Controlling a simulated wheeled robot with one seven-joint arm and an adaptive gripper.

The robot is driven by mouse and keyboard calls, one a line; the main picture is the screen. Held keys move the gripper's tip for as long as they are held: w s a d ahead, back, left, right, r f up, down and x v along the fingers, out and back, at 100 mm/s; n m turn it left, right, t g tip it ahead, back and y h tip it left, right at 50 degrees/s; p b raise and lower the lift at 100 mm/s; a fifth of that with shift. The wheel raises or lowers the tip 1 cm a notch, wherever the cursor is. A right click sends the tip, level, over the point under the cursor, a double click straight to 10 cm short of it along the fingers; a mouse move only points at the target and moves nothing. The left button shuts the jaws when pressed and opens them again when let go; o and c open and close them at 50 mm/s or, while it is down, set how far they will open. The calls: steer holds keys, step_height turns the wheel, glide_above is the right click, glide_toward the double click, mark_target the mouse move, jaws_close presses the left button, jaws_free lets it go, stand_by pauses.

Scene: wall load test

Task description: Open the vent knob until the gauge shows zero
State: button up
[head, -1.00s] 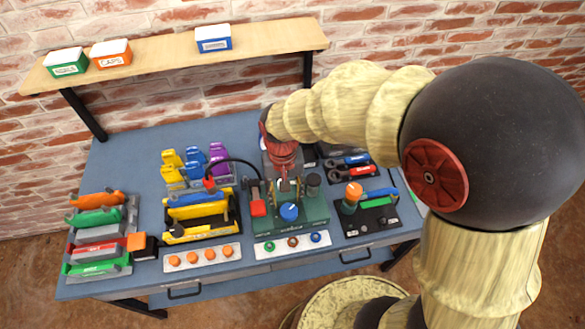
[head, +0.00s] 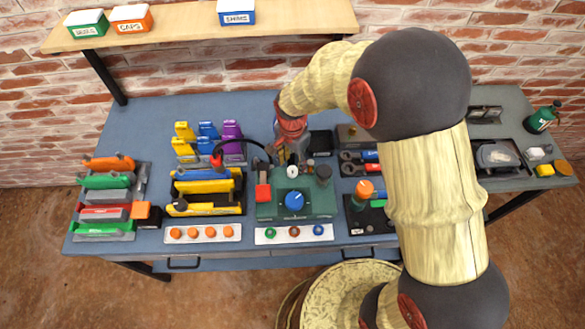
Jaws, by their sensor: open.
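A green test unit (head: 322,205) stands on the blue bench, in the middle. A blue knob (head: 294,201) sits on its front part. A small white round face (head: 292,171), seemingly the gauge, is behind the knob; its reading is too small to tell. A red block (head: 263,192) and a dark cylinder (head: 323,172) flank it. Which part is the vent knob I cannot tell for sure; the blue knob is the clearest one. My gripper (head: 291,158) is open, just behind the white face, pointing down, apart from the blue knob. Its fingertips are partly hidden.
A black hose (head: 238,143) arches from a yellow pump (head: 205,185) toward the unit. An orange-topped tool (head: 364,190) stands at right. A ring strip (head: 294,234) lies in front. Coloured clamps (head: 105,182) fill the left. My arm covers the bench's right-middle part.

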mark_target(292, 169)
steer(key=shift+f, duration=1.8)
steer(key=shift+c, duration=0.5)
steer(key=c, duration=1.1)
